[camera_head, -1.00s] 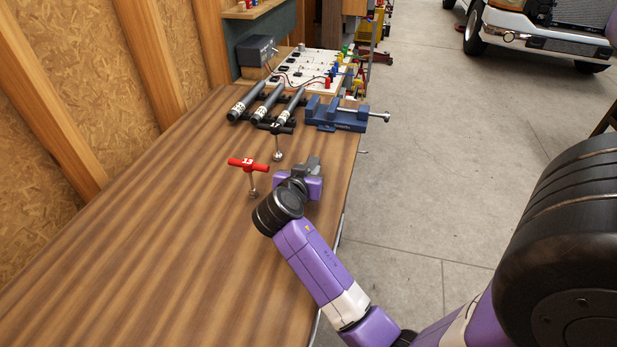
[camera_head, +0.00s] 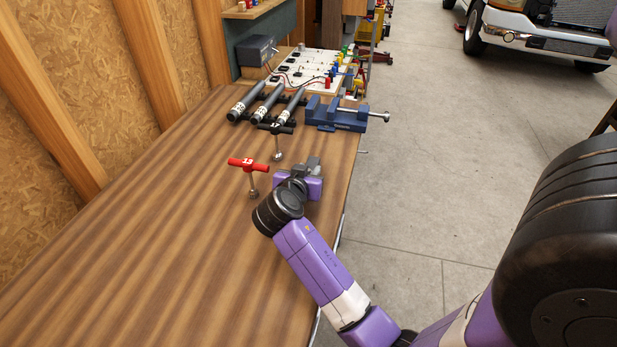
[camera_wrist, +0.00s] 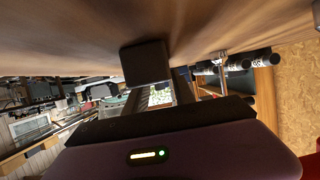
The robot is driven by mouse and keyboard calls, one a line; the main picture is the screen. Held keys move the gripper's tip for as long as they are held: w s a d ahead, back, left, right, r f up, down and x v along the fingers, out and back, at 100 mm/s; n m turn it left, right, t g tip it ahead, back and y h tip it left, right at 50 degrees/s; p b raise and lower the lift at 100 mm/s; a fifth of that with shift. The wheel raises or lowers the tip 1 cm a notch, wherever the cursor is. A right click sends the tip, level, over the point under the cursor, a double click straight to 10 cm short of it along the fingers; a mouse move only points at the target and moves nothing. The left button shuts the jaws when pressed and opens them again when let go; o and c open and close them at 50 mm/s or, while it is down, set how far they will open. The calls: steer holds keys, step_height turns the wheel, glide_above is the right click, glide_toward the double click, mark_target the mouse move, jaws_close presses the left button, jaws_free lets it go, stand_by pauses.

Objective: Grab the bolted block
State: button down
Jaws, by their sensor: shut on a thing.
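My gripper (camera_head: 309,172) is at the far right part of the wooden bench, close to the bench top and near its right edge. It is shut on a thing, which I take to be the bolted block. A dark, square-faced block (camera_wrist: 146,63) shows right in front of my gripper in the wrist view, against the wooden surface. My purple wrist hides much of the grip in the head view, and no bolt can be made out.
A red T-handle tool (camera_head: 248,164) stands left of my gripper, and a black T-handle tool (camera_head: 276,130) stands behind it. Several dark cylinders (camera_head: 266,102) and a blue vise (camera_head: 336,115) lie farther back. The bench's near left (camera_head: 150,250) is clear.

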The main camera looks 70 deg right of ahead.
steer(key=shift+r, duration=0.15)
steer(key=shift+r, duration=0.15)
